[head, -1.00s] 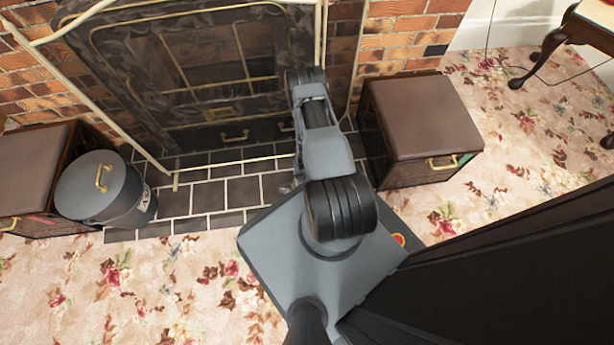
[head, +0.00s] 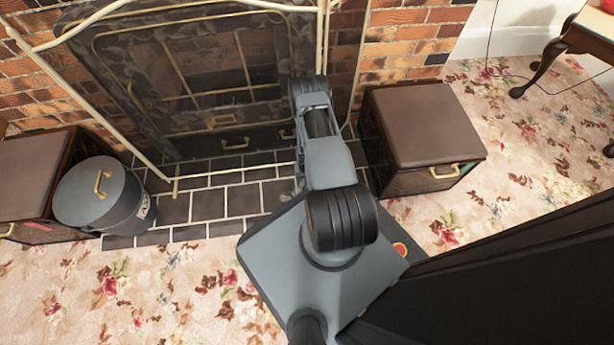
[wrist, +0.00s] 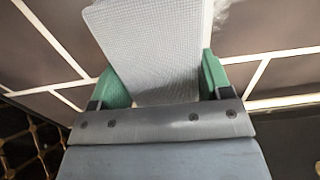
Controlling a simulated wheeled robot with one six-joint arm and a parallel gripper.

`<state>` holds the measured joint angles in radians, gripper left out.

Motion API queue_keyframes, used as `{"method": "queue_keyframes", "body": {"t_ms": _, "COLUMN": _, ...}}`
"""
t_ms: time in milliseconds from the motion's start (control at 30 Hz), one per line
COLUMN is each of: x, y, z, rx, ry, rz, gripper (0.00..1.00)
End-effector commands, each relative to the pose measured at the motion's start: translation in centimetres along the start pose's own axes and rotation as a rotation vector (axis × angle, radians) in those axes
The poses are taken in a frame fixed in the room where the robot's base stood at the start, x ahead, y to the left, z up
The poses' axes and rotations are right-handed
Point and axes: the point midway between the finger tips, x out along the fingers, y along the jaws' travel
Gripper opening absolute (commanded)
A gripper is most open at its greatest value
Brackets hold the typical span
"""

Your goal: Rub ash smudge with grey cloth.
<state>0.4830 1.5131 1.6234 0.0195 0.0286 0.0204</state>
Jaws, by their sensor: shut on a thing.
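In the wrist view my gripper (wrist: 160,82) has green fingers on either side of a light grey woven cloth (wrist: 150,45) and is shut on it. The cloth reaches out past the fingertips to the top edge of the picture, over the dark hearth tiles. A pale, powdery ash smudge (wrist: 222,12) shows just right of the cloth's far end. The cloth hides some of the tiles beneath; I cannot tell whether it touches them. In the head view my arm hides the gripper, cloth and smudge.
The tiled hearth (head: 208,205) lies before a fireplace screen (head: 200,90). A lidded grey bucket (head: 100,195) and a brown-topped box (head: 35,170) stand at left. Another brown-topped box (head: 425,125) stands close to my arm's right. Floral carpet (head: 150,290) is open in front.

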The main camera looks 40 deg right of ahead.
Motion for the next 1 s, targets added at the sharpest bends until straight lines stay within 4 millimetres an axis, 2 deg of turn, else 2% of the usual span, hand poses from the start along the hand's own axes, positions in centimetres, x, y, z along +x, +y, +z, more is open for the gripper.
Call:
{"method": "queue_keyframes", "body": {"t_ms": 267, "x": -1.3, "y": 0.0, "z": -0.1, "rx": 0.000, "ry": 0.002, "rz": 0.000, "gripper": 0.42}}
{"method": "queue_keyframes", "body": {"t_ms": 700, "x": -5.8, "y": -0.1, "z": 0.0, "rx": 0.000, "ry": 0.002, "rz": 0.000, "gripper": 0.42}}
{"method": "queue_keyframes", "body": {"t_ms": 1000, "x": -6.1, "y": -0.1, "z": -0.1, "rx": 0.000, "ry": 0.002, "rz": 0.000, "gripper": 0.42}}
